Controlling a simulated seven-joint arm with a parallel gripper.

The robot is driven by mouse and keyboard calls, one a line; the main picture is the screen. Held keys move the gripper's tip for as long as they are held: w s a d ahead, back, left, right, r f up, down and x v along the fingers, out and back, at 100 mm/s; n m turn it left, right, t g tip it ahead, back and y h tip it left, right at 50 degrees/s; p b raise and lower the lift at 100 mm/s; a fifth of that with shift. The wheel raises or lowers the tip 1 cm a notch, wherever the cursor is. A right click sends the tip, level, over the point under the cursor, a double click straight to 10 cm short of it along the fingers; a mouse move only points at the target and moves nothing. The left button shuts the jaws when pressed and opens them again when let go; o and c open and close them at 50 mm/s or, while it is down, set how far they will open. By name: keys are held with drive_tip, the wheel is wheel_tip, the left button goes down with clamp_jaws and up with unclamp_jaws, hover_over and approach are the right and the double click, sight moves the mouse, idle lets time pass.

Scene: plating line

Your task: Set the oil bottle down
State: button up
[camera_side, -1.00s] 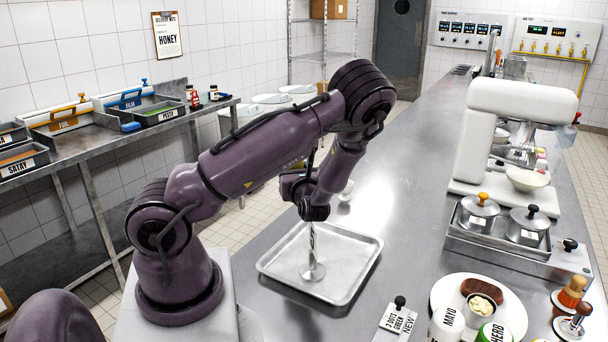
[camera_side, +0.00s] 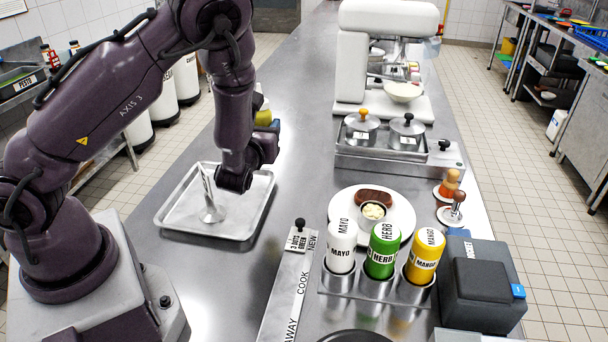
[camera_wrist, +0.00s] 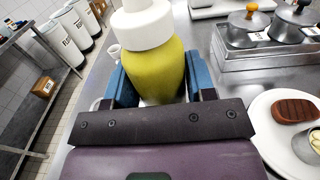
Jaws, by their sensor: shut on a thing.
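The oil bottle (camera_wrist: 158,65) is yellow-green with a white cap, and no label shows on the visible side. In the wrist view it stands between the blue fingers of my gripper (camera_wrist: 160,85), which is shut on it. Its base is hidden behind my gripper, so I cannot tell whether it touches the counter. In the side view my gripper (camera_side: 266,142) is over the counter (camera_side: 300,120), just beyond the tray's far right corner. A small yellow part of the bottle (camera_side: 263,117) shows behind it.
A metal tray (camera_side: 172,219) holds a steel utensil (camera_side: 211,212). To the right are a plate (camera_side: 402,221) with a brown patty, a pot stand (camera_side: 370,158), and a rack (camera_side: 376,289) of sauce bottles. A small white cup (camera_wrist: 113,52) stands beyond my gripper.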

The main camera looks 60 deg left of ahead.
drive_tip(key=shift+t, duration=0.3)
drive_tip(key=shift+w+a+f, duration=0.75)
drive_tip(key=shift+w+f, duration=1.35)
drive_tip(key=shift+w, duration=0.15)
drive_tip(key=shift+w+a+f, duration=0.7)
drive_tip(key=shift+w+f, duration=1.45)
drive_tip(key=shift+w, duration=0.15)
drive_tip(key=shift+w+a+f, duration=0.75)
drive_tip(key=shift+w+f, duration=1.35)
drive_tip(key=shift+w, duration=0.15)
drive_tip(key=o, duration=1)
drive_tip(key=shift+f, duration=0.15)
